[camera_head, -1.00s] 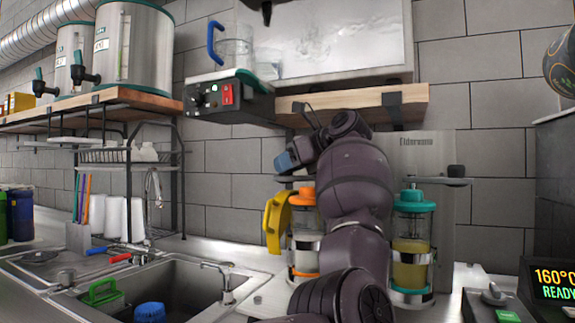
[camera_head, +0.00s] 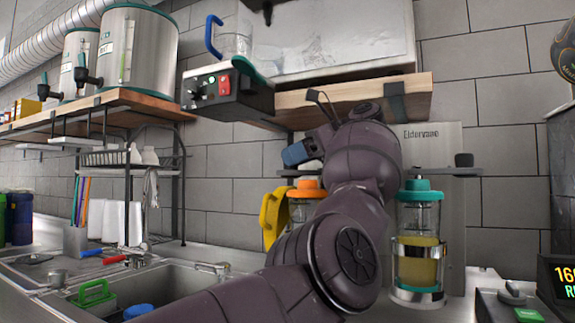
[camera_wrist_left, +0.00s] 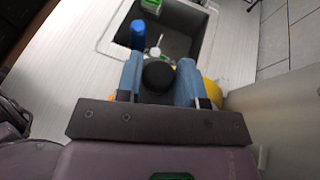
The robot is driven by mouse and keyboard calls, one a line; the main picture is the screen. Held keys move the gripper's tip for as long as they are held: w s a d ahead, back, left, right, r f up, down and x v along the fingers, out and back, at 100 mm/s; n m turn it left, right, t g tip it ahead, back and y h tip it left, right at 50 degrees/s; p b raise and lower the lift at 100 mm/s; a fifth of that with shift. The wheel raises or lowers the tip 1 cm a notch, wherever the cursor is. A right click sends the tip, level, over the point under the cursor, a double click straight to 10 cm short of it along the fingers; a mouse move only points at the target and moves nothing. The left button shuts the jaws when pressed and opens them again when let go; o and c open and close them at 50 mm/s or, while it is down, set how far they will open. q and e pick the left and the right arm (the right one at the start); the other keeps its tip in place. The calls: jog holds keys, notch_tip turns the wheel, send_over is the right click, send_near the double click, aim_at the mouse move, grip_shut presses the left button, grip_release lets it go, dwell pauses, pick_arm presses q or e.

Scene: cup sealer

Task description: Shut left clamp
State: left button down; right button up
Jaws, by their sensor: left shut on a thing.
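My left gripper (camera_head: 296,154) is at the left side of the steel sealer panel (camera_head: 437,145), above the orange-lidded jar (camera_head: 308,189). In the left wrist view, the black knob (camera_wrist_left: 158,77) of the left clamp sits between the blue fingers of my left gripper (camera_wrist_left: 158,68), which is shut on it. In the head view my gripper and arm hide most of this clamp. The right clamp's black knob (camera_head: 464,160) is on the panel's right side, above the teal-lidded jar (camera_head: 419,240). My right gripper is not in view.
A wooden shelf (camera_head: 350,93) hangs just above my left wrist. A yellow handle-like object (camera_head: 270,217) is close beside the orange-lidded jar. The sink (camera_head: 190,287) is at the lower left, and a device with a lit display (camera_head: 565,280) at the lower right.

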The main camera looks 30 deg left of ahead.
pick_arm(q)
jog(key=shift+w+d+f, duration=0.1)
jog(key=shift+w+f, duration=0.05)
jog(key=shift+f, duration=0.15)
jog(key=shift+r, duration=0.1)
jog(key=c, duration=0.8)
grip_release()
jog(key=shift+r, duration=0.15)
